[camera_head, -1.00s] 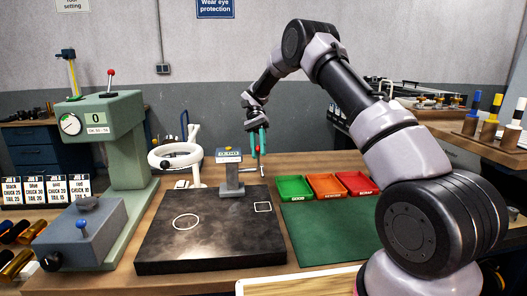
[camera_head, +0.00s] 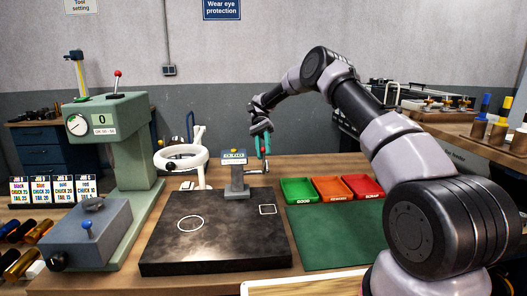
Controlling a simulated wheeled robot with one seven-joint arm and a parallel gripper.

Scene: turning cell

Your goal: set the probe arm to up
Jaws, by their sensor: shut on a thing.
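The measuring stand (camera_head: 236,176) is a small grey post with a display head, standing at the back edge of the dark surface plate (camera_head: 180,246). A thin probe arm (camera_head: 257,172) reaches out from its right side. My gripper (camera_head: 262,153), with teal fingers, points down just right of the display head. It is shut at the probe arm's outer end. The fingers cover part of the arm, and its exact angle is too small to tell.
Green, orange and red trays (camera_head: 333,188) stand right of the gripper, behind a green mat (camera_head: 325,235). A white ring-shaped lamp (camera_head: 181,158) stands left of the stand. A tall green machine (camera_head: 118,140) stands at the left.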

